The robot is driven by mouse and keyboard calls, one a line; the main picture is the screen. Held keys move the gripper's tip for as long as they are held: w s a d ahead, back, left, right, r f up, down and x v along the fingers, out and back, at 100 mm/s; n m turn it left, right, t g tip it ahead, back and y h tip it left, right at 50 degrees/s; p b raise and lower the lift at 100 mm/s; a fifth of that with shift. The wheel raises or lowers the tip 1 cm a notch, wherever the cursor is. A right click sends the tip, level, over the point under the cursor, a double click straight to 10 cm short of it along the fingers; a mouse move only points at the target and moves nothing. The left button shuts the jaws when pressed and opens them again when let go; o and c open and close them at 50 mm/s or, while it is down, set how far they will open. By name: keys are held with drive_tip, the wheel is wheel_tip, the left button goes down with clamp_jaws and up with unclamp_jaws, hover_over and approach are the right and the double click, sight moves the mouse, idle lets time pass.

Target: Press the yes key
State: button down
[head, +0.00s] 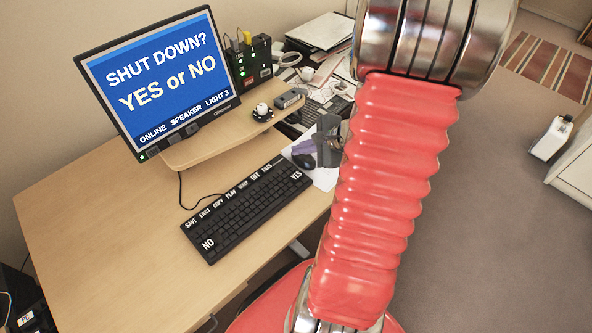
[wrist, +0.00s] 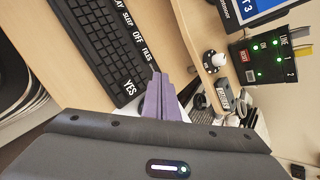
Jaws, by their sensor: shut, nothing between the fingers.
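The black keyboard (head: 240,213) lies on the wooden desk in front of the monitor. Its yes key (head: 296,175), lettered YES in white, is at the far right end; NO (head: 208,244) is at the near left end. In the wrist view the yes key (wrist: 130,88) shows just left of my fingers. My gripper (head: 297,148) is shut and empty, its purple fingers together, beyond the keyboard's right end in the head view. The fingers (wrist: 157,80) appear beside the yes key in the wrist view; I cannot tell their height above the desk.
The monitor (head: 160,75) reads "SHUT DOWN? YES or NO". A dark mouse (head: 303,162) lies close by my fingers. A black box with green lights (head: 250,62) stands behind. The desk's left part is clear.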

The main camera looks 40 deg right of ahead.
sight(300, 177)
drive_tip(key=shift+f, duration=0.1)
idle(0.3)
drive_tip(key=shift+f, duration=4.3)
drive_tip(key=shift+f, duration=0.8)
drive_tip(key=shift+r, duration=0.9)
drive_tip(key=shift+r, duration=2.5)
